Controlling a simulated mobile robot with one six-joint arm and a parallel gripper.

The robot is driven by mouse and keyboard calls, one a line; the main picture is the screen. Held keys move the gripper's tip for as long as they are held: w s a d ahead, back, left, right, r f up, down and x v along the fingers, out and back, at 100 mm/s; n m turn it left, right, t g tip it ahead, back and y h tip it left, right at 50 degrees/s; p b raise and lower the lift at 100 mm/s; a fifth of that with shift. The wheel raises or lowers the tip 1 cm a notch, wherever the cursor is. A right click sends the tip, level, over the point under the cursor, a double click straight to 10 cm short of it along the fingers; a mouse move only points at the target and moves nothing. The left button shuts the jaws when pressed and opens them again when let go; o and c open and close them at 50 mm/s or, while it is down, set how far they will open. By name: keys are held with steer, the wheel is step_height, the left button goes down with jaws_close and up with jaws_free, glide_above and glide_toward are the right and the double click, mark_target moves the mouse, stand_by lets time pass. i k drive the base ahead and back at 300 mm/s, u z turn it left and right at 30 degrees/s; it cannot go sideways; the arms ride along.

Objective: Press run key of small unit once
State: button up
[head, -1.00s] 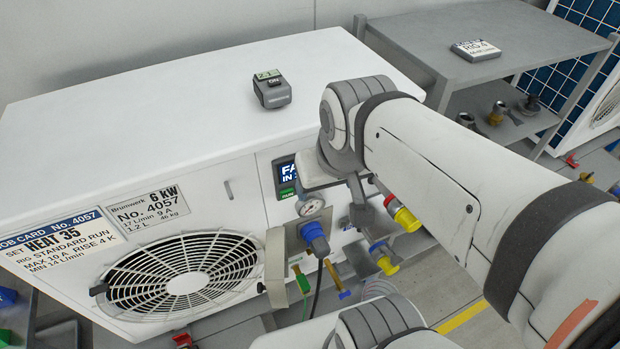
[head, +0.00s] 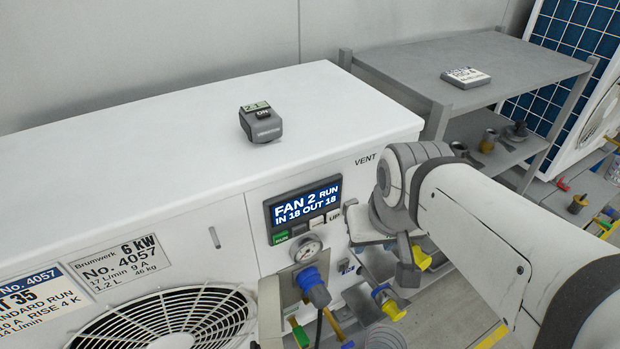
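The small unit (head: 230,140) is a white box with a 6 kW, No. 4057 plate. Its front panel has a dark display (head: 305,205) reading "FAN 2 RUN, IN 18 OUT 18". Below the display is a row of keys. The green run key (head: 281,237) is at the left end and the pale UP key (head: 334,215) is towards the right. My gripper (head: 403,268) is right of the panel, apart from the keys, at the end of my arm. Its fingertips are not clear, so I cannot tell whether it is open or shut.
A pressure gauge (head: 307,249) and a blue-capped fitting (head: 312,286) sit just below the keys. A small grey device (head: 261,124) with a display stands on the unit's top. A grey shelf table (head: 470,60) is behind right. Yellow-handled valves (head: 388,302) are low, near my gripper.

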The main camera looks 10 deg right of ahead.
mark_target(283, 236)
steer(key=z, duration=0.15)
steer(key=k, duration=1.1)
steer(key=u, duration=0.35)
steer(key=i, duration=1.05)
steer(key=u, duration=0.05)
